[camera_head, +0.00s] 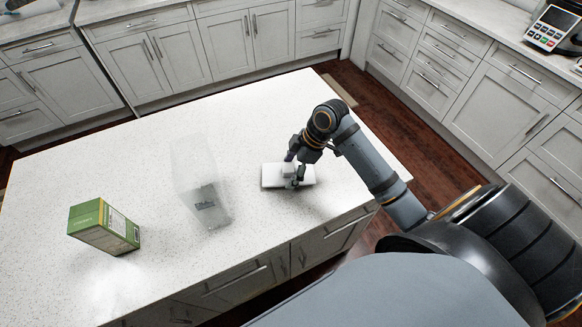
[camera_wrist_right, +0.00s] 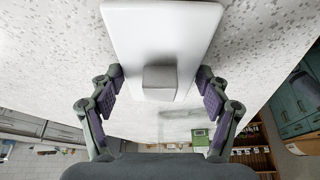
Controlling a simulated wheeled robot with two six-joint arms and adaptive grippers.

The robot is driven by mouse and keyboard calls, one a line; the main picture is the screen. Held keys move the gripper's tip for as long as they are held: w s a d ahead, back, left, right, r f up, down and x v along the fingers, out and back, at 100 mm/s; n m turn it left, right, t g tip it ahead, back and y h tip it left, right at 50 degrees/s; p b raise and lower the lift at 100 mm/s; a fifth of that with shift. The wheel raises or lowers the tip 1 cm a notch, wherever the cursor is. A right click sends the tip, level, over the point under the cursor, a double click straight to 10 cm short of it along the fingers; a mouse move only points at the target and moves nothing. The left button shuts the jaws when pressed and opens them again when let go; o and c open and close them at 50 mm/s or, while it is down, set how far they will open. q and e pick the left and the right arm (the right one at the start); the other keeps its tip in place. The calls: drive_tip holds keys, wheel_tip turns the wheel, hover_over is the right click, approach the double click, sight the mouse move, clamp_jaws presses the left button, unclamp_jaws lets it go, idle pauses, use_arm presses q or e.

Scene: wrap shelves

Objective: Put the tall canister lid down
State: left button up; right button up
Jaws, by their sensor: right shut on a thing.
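The tall canister lid (camera_head: 272,176) is a flat white rectangular piece with a grey block-shaped knob, over the right part of the white island top. It also shows in the right wrist view (camera_wrist_right: 165,28), with its knob (camera_wrist_right: 159,79) between my fingers. My right gripper (camera_head: 295,175) is over the lid and shut on it; the right wrist view shows one finger on each side (camera_wrist_right: 160,90). I cannot tell whether the lid touches the counter. The tall clear canister (camera_head: 196,170), with dark lettering low on it, stands left of the lid. My left gripper is not in view.
A green box (camera_head: 88,222) stands at the left of the white island counter (camera_head: 120,175). The counter around the lid is clear, and the island's edge lies close to its right. Grey cabinets and a card terminal (camera_head: 552,28) are farther back.

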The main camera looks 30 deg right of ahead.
drive_tip(key=shift+f, duration=0.15)
drive_tip(key=o, duration=1.2)
drive_tip(key=shift+r, duration=0.25)
drive_tip(key=shift+v, duration=5.95)
